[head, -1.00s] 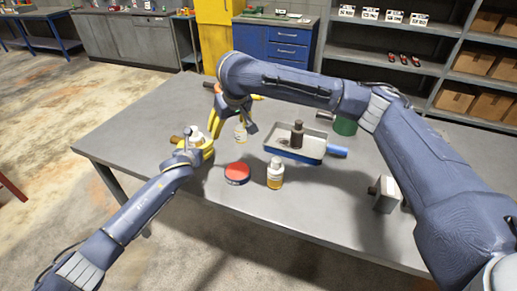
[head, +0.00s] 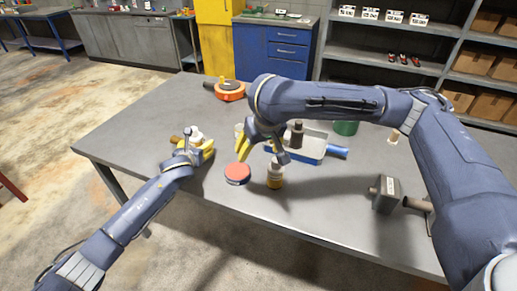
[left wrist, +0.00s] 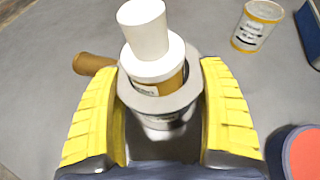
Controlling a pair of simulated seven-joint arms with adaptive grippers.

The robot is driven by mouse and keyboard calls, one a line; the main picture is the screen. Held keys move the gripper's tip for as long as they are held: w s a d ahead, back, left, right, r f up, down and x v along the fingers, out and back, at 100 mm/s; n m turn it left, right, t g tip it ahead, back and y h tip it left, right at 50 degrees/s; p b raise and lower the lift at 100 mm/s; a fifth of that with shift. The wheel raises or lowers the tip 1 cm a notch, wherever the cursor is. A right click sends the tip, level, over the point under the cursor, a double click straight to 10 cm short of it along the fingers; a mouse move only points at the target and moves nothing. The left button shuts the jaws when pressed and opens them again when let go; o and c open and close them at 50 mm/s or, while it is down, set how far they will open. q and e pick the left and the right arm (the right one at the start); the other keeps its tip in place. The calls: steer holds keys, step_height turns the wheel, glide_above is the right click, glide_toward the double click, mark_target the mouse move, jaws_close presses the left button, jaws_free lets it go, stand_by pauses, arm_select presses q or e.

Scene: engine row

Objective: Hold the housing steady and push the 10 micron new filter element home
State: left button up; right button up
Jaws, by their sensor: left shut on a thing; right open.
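My left gripper (left wrist: 162,120) is shut around the grey housing (left wrist: 160,119), whose rim shows between the yellow fingers in the left wrist view. A filter element (left wrist: 158,50) with a white upper part and an amber labelled band stands in the housing's mouth, sticking well out above the rim. Its label is too small to read. In the head view my left gripper (head: 208,150) is at the table's left side, with the white top (head: 197,135) of the element just showing. My right gripper (head: 244,150) is open and empty above the red-lidded tin, right of the housing.
A tray (head: 312,150) holds a dark bottle (head: 297,135). A brown cylinder (left wrist: 92,64) lies behind the housing. An orange round tool (head: 230,89) lies at the back; a grey block (head: 385,195) at right.

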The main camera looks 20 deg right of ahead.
arm_select(q)
steer(key=o, duration=1.6)
steer(key=shift+s, duration=0.15)
